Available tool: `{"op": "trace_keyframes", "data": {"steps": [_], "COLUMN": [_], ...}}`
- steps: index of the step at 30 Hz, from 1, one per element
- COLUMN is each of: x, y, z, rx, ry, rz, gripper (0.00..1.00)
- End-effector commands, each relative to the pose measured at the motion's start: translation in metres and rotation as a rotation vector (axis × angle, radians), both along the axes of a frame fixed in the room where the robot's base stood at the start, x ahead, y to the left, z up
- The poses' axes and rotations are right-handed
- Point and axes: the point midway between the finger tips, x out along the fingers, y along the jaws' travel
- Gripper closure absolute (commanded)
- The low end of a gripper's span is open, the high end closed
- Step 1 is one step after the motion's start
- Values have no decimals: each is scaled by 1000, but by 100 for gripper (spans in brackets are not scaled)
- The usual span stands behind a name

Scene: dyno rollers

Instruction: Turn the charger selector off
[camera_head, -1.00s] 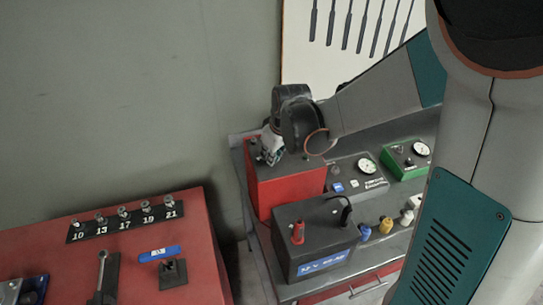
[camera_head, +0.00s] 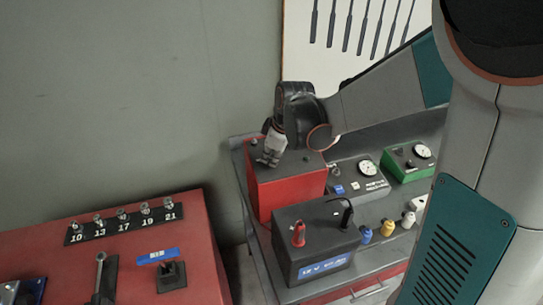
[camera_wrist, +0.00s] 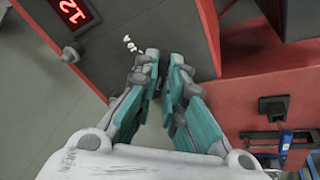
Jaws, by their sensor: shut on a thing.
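The charger is a red box with a dark top panel (camera_head: 300,162) in the middle of the head view. In the wrist view its dark panel (camera_wrist: 200,48) carries a red lit display reading 12 (camera_wrist: 75,12), a round knob (camera_wrist: 70,53) and a small white label (camera_wrist: 131,44). My gripper (camera_head: 268,160) points down at the panel's left part. In the wrist view its teal fingers (camera_wrist: 164,58) are close together at the panel beside the label. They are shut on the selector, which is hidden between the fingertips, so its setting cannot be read.
A black battery (camera_head: 312,240) with red and black terminals stands in front of the charger. A grey gauge box (camera_head: 358,182) and a green gauge box (camera_head: 408,160) stand right. A red cabinet (camera_head: 205,245) with a blue-handled lever (camera_head: 157,256) is at left, across a gap.

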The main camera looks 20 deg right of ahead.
Motion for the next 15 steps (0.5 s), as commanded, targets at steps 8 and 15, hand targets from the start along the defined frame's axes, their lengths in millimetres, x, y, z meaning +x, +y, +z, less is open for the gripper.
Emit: {"op": "trace_keyframes", "data": {"steps": [8, 15], "x": [0, 0], "y": [0, 0], "z": [0, 0], "rx": [-1, -1], "ry": [-1, -1], "rz": [1, 0], "gripper": [74, 70]}}
